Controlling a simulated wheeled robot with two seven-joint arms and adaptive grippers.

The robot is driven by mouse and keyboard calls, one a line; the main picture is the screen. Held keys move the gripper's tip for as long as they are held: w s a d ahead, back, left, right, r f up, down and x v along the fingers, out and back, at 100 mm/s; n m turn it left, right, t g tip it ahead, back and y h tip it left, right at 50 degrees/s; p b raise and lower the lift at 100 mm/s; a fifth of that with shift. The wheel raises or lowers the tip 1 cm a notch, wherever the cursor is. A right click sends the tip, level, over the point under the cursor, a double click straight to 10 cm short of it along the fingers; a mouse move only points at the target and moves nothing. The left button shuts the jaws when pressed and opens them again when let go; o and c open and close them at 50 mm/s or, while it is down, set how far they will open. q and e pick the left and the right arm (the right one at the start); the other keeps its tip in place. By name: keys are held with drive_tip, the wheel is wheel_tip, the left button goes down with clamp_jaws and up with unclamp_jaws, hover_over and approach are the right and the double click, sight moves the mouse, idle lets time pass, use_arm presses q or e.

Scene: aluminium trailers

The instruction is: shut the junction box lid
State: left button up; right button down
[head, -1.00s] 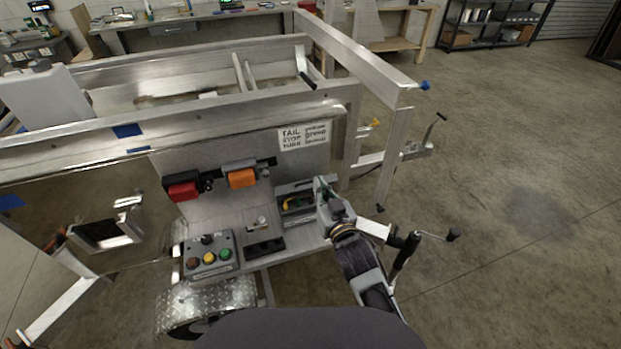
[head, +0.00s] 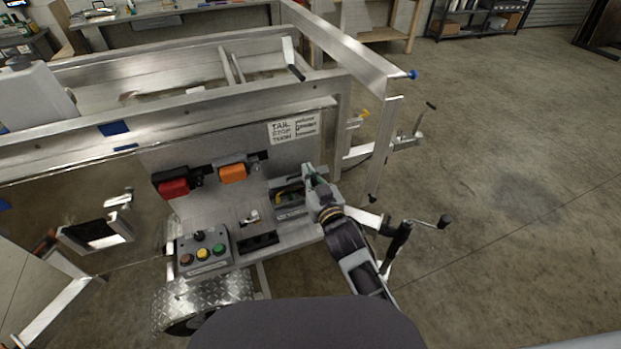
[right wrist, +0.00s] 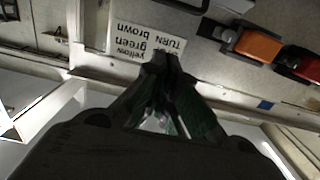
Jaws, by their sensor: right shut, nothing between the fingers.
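The junction box (head: 291,213) is a small grey box on the aluminium shelf, right of centre in the head view. Its inside shows, with a yellow and dark part in it, so it stands open. I cannot clearly make out the lid; my gripper and arm cover the box's right side. My right gripper (head: 311,176) is at the box's back right corner. Its fingers are shut and empty, and they also show together in the right wrist view (right wrist: 160,62). I cannot tell whether they touch the box. My left gripper is not in view.
A red lamp (head: 172,186) and orange lamp (head: 232,174) are on the upright panel. A wiring label (head: 293,128) is above the box. A crank handle (head: 432,223) sticks out right.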

drive_tip(key=x, duration=0.7)
drive_tip(key=shift+w+a+f, duration=0.15)
drive_tip(key=shift+w+f, duration=0.05)
drive_tip(key=shift+w, duration=0.15)
drive_tip(key=shift+s+d+f, duration=0.1)
drive_tip(key=shift+s+f, duration=0.15)
drive_tip(key=shift+f, duration=0.35)
drive_tip(key=shift+s+d+f, duration=0.1)
drive_tip(key=shift+s+f, duration=0.1)
drive_tip(key=shift+f, duration=0.35)
drive_tip(key=shift+s+f, duration=0.25)
drive_tip(key=shift+f, duration=0.35)
drive_tip(key=shift+d+f, duration=0.1)
